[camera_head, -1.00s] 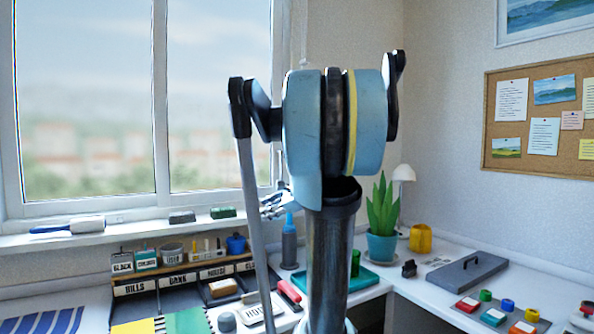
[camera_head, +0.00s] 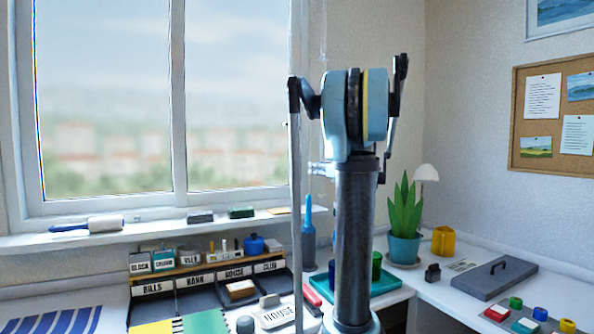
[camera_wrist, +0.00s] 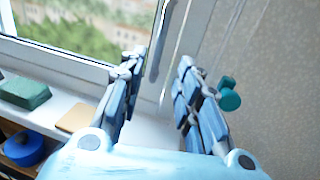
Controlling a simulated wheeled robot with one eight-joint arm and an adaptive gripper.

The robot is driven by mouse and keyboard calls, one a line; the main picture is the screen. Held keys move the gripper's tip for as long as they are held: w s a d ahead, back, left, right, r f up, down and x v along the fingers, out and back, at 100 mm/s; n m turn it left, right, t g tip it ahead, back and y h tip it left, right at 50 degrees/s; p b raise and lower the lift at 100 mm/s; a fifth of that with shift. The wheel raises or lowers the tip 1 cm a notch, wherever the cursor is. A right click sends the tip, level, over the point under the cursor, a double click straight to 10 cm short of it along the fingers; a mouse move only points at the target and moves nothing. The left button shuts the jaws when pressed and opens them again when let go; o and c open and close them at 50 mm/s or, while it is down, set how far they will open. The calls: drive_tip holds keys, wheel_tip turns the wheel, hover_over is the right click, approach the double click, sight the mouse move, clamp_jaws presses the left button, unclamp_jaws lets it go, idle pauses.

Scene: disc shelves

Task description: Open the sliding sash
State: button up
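The window's sash, with white frame and glass, fills the left of the head view (camera_head: 178,120); its closed or open state is not clear. In the wrist view the white window frame (camera_wrist: 60,55) runs across the upper left. An upright grey bar (camera_wrist: 176,40), perhaps the sash handle, stands ahead between my fingertips. My gripper (camera_wrist: 158,68) is open, fingers apart on either side of the bar's line, with nothing visibly held. Contact with the bar cannot be told. In the head view my gripper is mostly hidden by my arm.
On the sill lie a green block (camera_head: 241,212), which also shows in the wrist view (camera_wrist: 25,93), a dark block (camera_head: 200,217) and a white-and-blue tool (camera_head: 105,224). A teal knob (camera_wrist: 229,97) is beside my right finger. A plant (camera_head: 405,235) stands on the desk.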

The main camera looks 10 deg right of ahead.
hover_over(300, 178)
drive_tip(key=shift+w, duration=0.3)
clamp_jaws()
